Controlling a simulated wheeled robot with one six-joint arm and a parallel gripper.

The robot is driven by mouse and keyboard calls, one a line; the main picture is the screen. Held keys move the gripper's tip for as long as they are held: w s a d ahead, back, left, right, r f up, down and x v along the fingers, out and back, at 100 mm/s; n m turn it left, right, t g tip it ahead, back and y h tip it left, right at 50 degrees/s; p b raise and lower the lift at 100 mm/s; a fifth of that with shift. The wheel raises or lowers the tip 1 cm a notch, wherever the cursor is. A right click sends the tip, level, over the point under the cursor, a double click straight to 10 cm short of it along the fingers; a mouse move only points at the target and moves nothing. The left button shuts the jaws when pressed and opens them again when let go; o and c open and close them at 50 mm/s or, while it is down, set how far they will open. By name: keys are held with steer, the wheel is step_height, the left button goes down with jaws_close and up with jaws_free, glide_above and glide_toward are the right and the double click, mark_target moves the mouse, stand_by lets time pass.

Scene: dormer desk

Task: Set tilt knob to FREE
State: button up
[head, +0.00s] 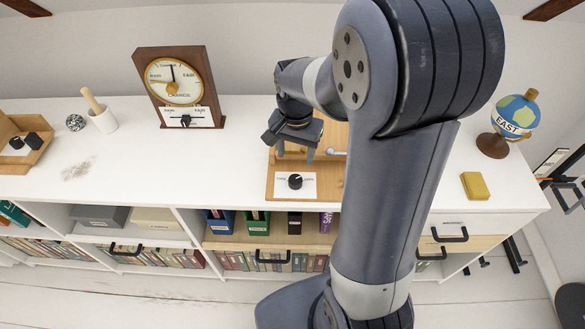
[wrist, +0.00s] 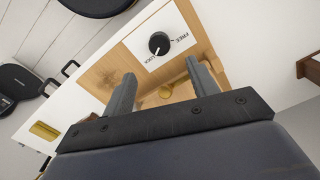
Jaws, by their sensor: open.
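The tilt knob (head: 295,181) is a black round knob on a white label at the front of a wooden board (head: 277,188) on the desk. In the wrist view the knob (wrist: 158,43) sits beside the printed words FREE and LOCK. A small white mark on it appears to point toward the LOCK side, but it is too small to be certain. My gripper (head: 296,153) is open and empty, above the board and behind the knob in the head view. In the wrist view its two fingers (wrist: 161,72) are spread below the knob, apart from it.
A clock-like dial (head: 175,85) stands at the back left, with a white mortar (head: 103,120) farther left. A globe (head: 515,117) and yellow block (head: 475,186) are at right. The white desktop left of the board is mostly clear.

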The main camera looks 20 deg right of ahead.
mark_target(295, 179)
step_height(295, 179, down, 10)
steer(key=shift+r, duration=0.2)
steer(key=c, duration=1)
